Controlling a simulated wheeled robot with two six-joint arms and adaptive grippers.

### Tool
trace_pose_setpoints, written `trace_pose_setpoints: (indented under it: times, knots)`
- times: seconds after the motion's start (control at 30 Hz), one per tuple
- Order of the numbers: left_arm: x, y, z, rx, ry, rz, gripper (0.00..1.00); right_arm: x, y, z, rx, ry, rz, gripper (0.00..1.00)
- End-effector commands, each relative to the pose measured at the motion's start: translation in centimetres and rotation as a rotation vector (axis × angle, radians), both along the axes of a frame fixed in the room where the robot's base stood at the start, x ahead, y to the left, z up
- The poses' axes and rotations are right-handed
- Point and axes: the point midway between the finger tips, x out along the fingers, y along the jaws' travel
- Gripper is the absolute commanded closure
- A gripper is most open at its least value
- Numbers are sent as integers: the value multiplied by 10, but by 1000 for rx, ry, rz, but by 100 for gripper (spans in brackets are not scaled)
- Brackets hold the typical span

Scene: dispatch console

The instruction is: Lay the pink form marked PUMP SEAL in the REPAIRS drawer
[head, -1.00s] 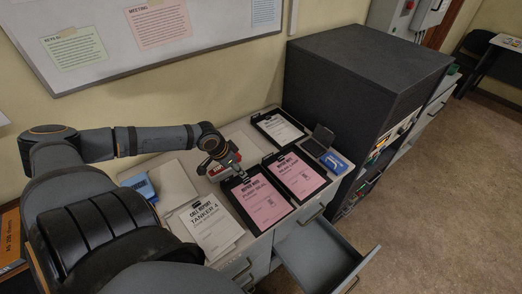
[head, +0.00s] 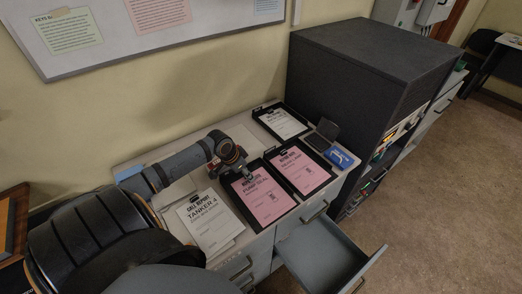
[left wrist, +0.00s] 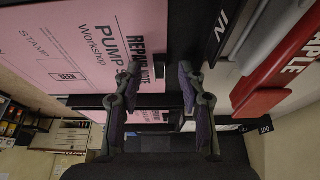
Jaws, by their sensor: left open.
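The pink PUMP SEAL form (head: 262,198) lies in a black tray (head: 287,213) on the counter. In the left wrist view the form (left wrist: 75,45) fills the upper left, with "REPAIR NOTE" and "PUMP" readable. My left gripper (head: 246,177) is at the form's top edge. In the left wrist view its open fingers (left wrist: 160,70) are on either side of a dark tray edge, nothing clearly held. A grey drawer (head: 318,250) stands open below the counter; its label is not visible. My right gripper is not in view.
A second pink form (head: 303,170) lies in a tray to the right. White TANKER 4 sheets (head: 208,224) lie to the left. A white form (head: 282,124) lies in a tray behind. A red stapler (left wrist: 275,75) is close beside my left gripper. A dark cabinet (head: 345,85) bounds the right.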

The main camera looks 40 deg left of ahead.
Motion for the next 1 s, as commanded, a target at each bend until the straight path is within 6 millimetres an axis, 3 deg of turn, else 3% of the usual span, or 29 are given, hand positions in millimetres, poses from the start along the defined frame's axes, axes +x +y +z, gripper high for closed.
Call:
trace_pose_setpoints:
  times: [0.2, 0.5, 1.0]
  knots:
    - [0, 0, -1, 1, 0, -1, 59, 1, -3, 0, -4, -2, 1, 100]
    - [0, 0, -1, 1, 0, 0, 99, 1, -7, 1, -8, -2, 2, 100]
    - [1, 1, 8, 4, -2, -1, 100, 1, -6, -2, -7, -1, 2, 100]
